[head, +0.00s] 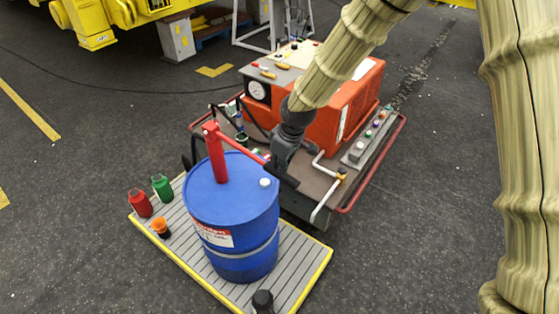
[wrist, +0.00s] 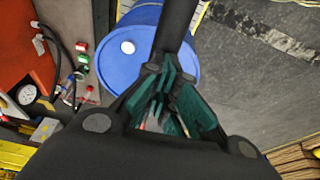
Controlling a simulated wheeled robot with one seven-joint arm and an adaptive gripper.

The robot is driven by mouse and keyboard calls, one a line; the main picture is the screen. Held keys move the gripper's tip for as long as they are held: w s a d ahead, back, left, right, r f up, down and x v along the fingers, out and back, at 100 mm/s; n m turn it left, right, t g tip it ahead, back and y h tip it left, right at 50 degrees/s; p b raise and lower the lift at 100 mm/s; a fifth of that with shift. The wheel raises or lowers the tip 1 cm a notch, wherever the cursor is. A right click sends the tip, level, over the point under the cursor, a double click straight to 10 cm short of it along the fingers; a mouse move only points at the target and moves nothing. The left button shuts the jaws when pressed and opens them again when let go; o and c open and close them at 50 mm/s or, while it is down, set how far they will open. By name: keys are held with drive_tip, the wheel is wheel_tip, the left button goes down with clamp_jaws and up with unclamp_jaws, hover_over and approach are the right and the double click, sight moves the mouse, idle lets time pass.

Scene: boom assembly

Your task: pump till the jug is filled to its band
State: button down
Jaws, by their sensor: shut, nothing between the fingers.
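A blue drum (head: 232,215) stands upright on a slatted pallet. A red hand pump (head: 217,155) rises from its top, and its red lever (head: 243,146) slopes down to the right. My gripper (head: 281,166) is at the lever's far end, beside the drum's right rim. In the wrist view my gripper (wrist: 168,105) has its dark green fingers closed together, with nothing visibly held. The drum (wrist: 155,38) lies beyond them. Whether the fingers touch the lever I cannot tell. I cannot make out a jug with a band or any fill level.
A red bottle (head: 140,203), a green bottle (head: 162,187) and an orange-capped jar (head: 160,227) stand left of the drum. A black-topped item (head: 263,300) is at the pallet's front. An orange machine (head: 345,110) with a gauge (head: 258,90) stands behind. Open floor lies left.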

drive_tip(key=w+a+p+v, duration=0.1)
drive_tip(key=p+v, duration=0.5)
drive_tip(key=v, duration=0.3)
drive_tip(key=w+a+r+p+v, duration=0.1)
drive_tip(key=a+p+v, duration=0.1)
drive_tip(key=p+v, duration=0.5)
drive_tip(key=v, duration=0.3)
drive_tip(key=shift+w+a+p, duration=0.2)
drive_tip(key=shift+w+p, duration=0.05)
drive_tip(key=shift+p, duration=0.05)
drive_tip(key=shift+s+d+f+b+x, duration=0.2)
drive_tip(key=shift+s+d+b+x, duration=0.35)
drive_tip(key=shift+b+x, duration=1.85)
drive_tip(key=shift+s+d+f+b+x, duration=0.15)
drive_tip(key=shift+s+d+b+x, duration=0.4)
drive_tip(key=shift+x, duration=3.45)
drive_tip(key=shift+s+d+f+b+x, duration=0.25)
drive_tip(key=shift+d+b+x, duration=0.5)
drive_tip(key=shift+b+x, duration=1.8)
drive_tip(key=w+a+p+v, duration=0.1)
drive_tip(key=p+v, duration=0.5)
drive_tip(key=v, duration=0.3)
drive_tip(key=w+a+r+p+v, duration=0.1)
drive_tip(key=a+p+v, duration=0.1)
drive_tip(key=p+v, duration=0.4)
drive_tip(key=shift+w+r, duration=0.2)
drive_tip(key=shift+r, duration=1.45)
